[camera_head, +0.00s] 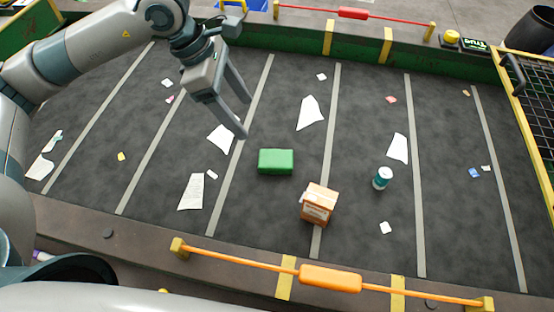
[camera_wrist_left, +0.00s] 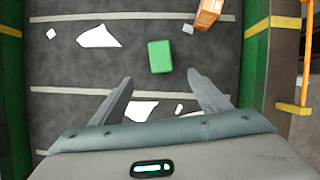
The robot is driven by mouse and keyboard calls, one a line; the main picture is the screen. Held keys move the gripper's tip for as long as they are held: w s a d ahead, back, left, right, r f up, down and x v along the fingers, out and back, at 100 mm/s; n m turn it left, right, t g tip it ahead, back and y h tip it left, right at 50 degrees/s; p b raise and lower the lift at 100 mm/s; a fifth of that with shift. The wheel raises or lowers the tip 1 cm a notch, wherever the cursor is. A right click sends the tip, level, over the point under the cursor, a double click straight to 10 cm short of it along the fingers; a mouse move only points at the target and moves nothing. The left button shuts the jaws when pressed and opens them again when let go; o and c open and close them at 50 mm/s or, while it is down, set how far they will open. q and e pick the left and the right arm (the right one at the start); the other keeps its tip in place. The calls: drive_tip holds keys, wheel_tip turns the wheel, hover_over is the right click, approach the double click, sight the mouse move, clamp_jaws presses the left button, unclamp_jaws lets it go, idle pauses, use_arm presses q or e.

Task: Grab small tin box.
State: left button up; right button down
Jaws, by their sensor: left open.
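A small green box, which looks like the tin box (camera_head: 276,161), lies flat on the dark belt near its middle. It also shows in the left wrist view (camera_wrist_left: 160,56), just beyond the fingertips and between their lines. My left gripper (camera_head: 243,117) is open and empty, above the belt and up and left of the green box in the head view. Its two spread fingers also show in the left wrist view (camera_wrist_left: 160,78), apart from the box. My right gripper is not in view.
An orange-brown carton (camera_head: 318,203) and a teal can (camera_head: 382,178) stand right of the green box. Paper scraps (camera_head: 310,113) lie scattered on the belt. An orange cord with a handle (camera_head: 330,279) runs along the near edge, and a yellow mesh guard (camera_head: 535,120) stands at right.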

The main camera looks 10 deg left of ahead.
use_arm(q)
drive_tip(key=shift+s+r, duration=0.1)
drive_tip(key=shift+s, duration=0.05)
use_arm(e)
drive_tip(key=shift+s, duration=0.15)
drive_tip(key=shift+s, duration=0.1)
use_arm(q)
drive_tip(key=p, duration=0.5)
hover_over(265, 158)
wheel_tip(265, 158, down, 11)
drive_tip(key=shift+a+r, duration=0.1)
drive_tip(key=shift+r, duration=0.1)
drive_tip(key=shift+f, duration=0.35)
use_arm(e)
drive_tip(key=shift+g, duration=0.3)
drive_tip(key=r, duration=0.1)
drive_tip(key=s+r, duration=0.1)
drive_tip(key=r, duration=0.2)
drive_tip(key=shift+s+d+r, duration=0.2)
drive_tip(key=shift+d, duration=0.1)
